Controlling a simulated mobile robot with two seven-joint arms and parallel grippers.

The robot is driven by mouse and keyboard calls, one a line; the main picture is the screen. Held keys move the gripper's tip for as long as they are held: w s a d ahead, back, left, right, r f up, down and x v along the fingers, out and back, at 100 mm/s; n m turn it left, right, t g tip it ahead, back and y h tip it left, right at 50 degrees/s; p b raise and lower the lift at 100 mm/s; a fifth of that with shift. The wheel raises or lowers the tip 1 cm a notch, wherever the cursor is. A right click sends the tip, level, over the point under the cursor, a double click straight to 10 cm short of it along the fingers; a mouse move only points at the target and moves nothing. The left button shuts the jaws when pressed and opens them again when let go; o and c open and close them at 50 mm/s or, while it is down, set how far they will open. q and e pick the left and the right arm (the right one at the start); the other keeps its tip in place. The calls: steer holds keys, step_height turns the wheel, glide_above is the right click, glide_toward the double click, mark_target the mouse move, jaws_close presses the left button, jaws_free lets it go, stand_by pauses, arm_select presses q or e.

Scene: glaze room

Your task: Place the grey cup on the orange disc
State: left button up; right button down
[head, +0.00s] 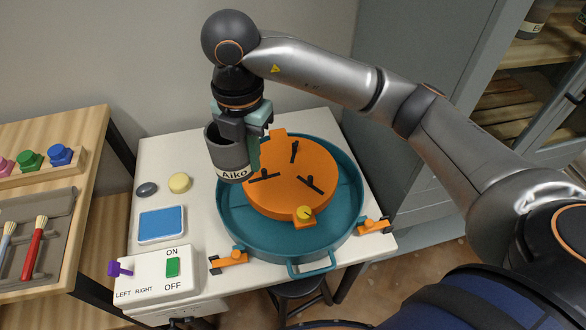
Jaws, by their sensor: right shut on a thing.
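The grey cup (227,158) has a pale band lettered "Aiko" and is upright. My right gripper (250,140) is shut on its right side wall. The cup overlaps the left edge of the orange disc (270,200) in the head view; whether it touches anything below I cannot tell. The orange disc lies inside a round teal basin (345,222) and carries several black pieces and a yellow knob near its front edge. The gripper hides part of the disc's back left. My left gripper is not in view.
A white control box (150,284) with a purple lever and green switch stands at the table's front left. A blue pad (162,223), a yellow round piece (180,182) and a dark stone (147,189) lie left of the basin. A wooden bench (85,130) stands further left.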

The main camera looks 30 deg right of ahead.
steer(key=w+d+f, duration=0.1)
steer(key=d+f, duration=0.1)
steer(key=d, duration=0.2)
steer(key=w+d+f, duration=0.1)
steer(key=d+f, duration=0.2)
steer(key=d, duration=0.1)
steer(key=w+d+f, duration=0.1)
steer(key=d+f, duration=0.2)
steer(key=d, duration=0.1)
steer(key=shift+w+f+b, duration=0.2)
steer(key=shift+b, duration=0.2)
steer(key=shift+w+d+f, duration=0.1)
steer(key=shift+d+f, duration=0.2)
steer(key=shift+f, duration=0.05)
steer(key=shift+w+d+f, duration=0.1)
steer(key=shift+d+f, duration=0.05)
steer(key=shift+f, duration=0.8)
steer(key=shift+d+f, duration=0.1)
steer(key=shift+f, duration=0.8)
steer(key=c, duration=1.4)
jaws_free()
steer(key=shift+f, duration=0.15)
steer(key=o, duration=0.4)
